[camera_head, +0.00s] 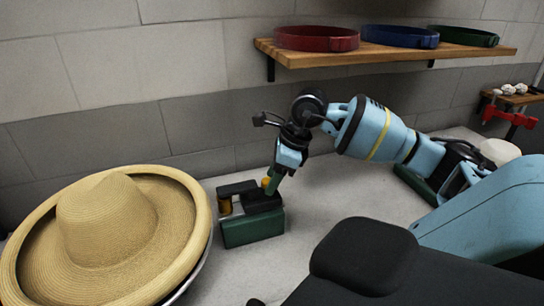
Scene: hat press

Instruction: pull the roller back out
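A small green device (253,226) with a black and grey upper part stands on the light counter, right of the straw hat. A brass-coloured cylinder (225,206) shows at its left end; I cannot tell whether this is the roller. My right gripper (272,183) points down at the right part of the device's top, with a dark green, upright piece and a small orange-yellow spot at its tip. The fingertips are too small and hidden to tell whether they grip this piece. My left gripper is not in view.
A wide straw hat (115,222) fills the left front, close to the device. A wooden shelf (390,52) with red, blue and green bands hangs above my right arm. A red clamp-like thing (511,117) is at the far right. Free counter lies right of the device.

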